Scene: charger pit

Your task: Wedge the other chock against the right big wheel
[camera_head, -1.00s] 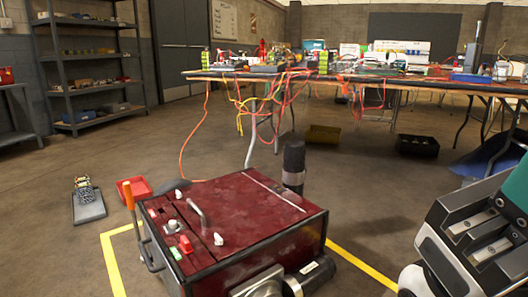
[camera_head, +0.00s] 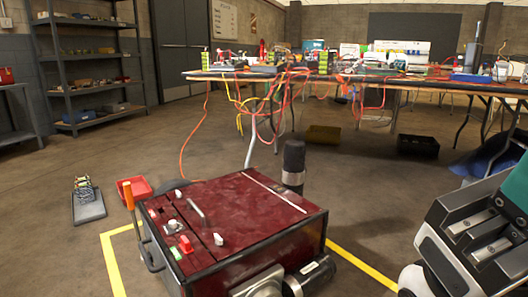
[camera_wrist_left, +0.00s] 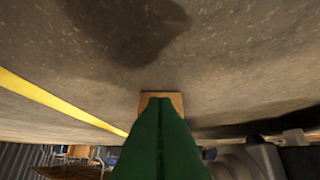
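The big wheels belong to a dark red, box-shaped robot (camera_head: 235,215) in the head view. Grey and black round parts (camera_head: 312,275) show low on its near right side, and a black cylinder (camera_head: 293,165) stands at its far side. I cannot tell which is the right big wheel. In the left wrist view my left gripper's green fingers (camera_wrist_left: 160,100) are together, with a tan, wood-coloured chock (camera_wrist_left: 178,102) at their tips; most of it is hidden behind them. My right gripper (camera_head: 475,240) shows partly at the right edge of the head view; its fingertips are not clear.
Yellow floor tape (camera_head: 360,266) surrounds the red robot. A cluttered workbench (camera_head: 350,77) with hanging cables is behind.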

